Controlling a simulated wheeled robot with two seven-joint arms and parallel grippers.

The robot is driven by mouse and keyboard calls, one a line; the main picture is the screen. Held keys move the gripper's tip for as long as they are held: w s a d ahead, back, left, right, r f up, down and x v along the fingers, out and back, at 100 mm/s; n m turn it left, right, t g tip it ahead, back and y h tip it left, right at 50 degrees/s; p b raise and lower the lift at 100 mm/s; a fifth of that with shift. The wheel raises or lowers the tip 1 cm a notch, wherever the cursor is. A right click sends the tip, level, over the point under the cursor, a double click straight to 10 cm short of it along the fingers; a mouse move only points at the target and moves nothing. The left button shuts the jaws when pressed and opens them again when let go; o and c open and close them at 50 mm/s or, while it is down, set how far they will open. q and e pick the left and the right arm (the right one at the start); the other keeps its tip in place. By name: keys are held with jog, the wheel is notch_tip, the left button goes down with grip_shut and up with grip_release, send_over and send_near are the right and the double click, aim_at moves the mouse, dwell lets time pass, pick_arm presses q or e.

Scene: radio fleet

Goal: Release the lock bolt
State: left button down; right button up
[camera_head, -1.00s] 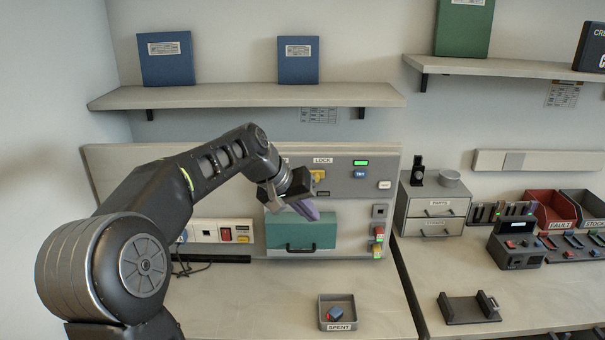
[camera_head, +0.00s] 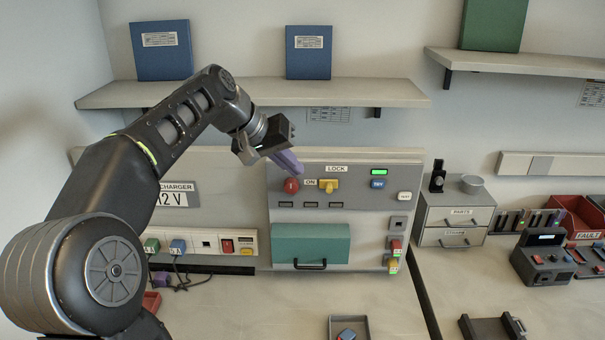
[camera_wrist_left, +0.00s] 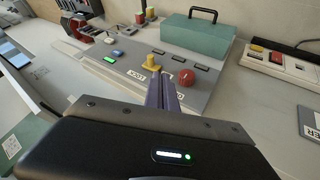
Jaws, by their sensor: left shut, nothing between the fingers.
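The lock panel (camera_head: 400,202) is a grey slanted board on the bench, with the label LOCK. The yellow lock bolt (camera_head: 329,185) sits under the label; it also shows in the left wrist view (camera_wrist_left: 151,62). A round red knob (camera_head: 290,186) is left of it. My left gripper (camera_head: 291,162) has purple fingers, shut and empty. It appears just above the red knob, up and left of the bolt. In the left wrist view the fingers (camera_wrist_left: 161,92) point toward the panel between bolt and red knob. My right gripper is not in view.
A green light (camera_head: 379,171) and a blue TRY button (camera_head: 378,184) are right of the bolt. A teal drawer-like box (camera_head: 310,243) with a dark handle sits below. A shelf (camera_head: 250,92) runs above. The bench front is mostly clear.

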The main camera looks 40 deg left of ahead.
aim_at(329, 188)
pick_arm(q)
jog(key=p+x, duration=0.1)
jog(key=x, duration=0.8)
jog(key=shift+f+p, duration=0.15)
jog(key=shift+p, duration=0.15)
jog(key=shift+w+d, duration=0.15)
jog(key=shift+w, duration=0.05)
